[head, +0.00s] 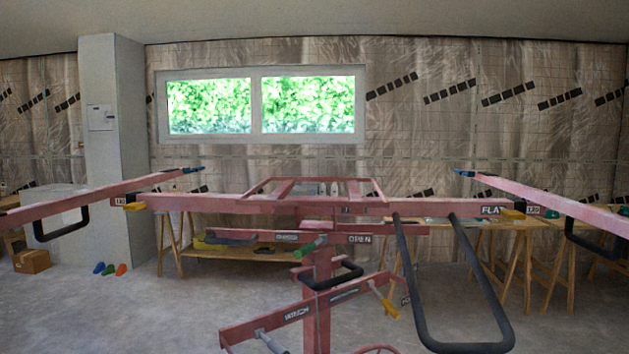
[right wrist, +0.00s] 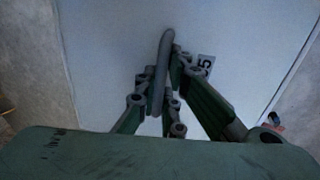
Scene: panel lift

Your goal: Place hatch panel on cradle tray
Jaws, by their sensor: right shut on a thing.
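A pale, flat panel (right wrist: 110,45), which I take for the hatch panel, fills much of the right wrist view. A grey bar handle (right wrist: 163,55) stands out from it, beside a small label ending in 5. My right gripper (right wrist: 166,88) has its green fingers shut on this handle. In the head view a red panel lift stands ahead with a red cradle (head: 240,202) on top. It has long side arms and a small raised frame in the middle, with no panel on it. The panel and both grippers are out of the head view.
Black loop handles (head: 509,330) hang from the lift, one reaching low at the right. The lift's mast (head: 322,275) carries levers and a winch. Wooden trestle tables (head: 535,230) stand behind. A grey pillar (head: 112,150) and a cardboard box (head: 32,261) are at the left.

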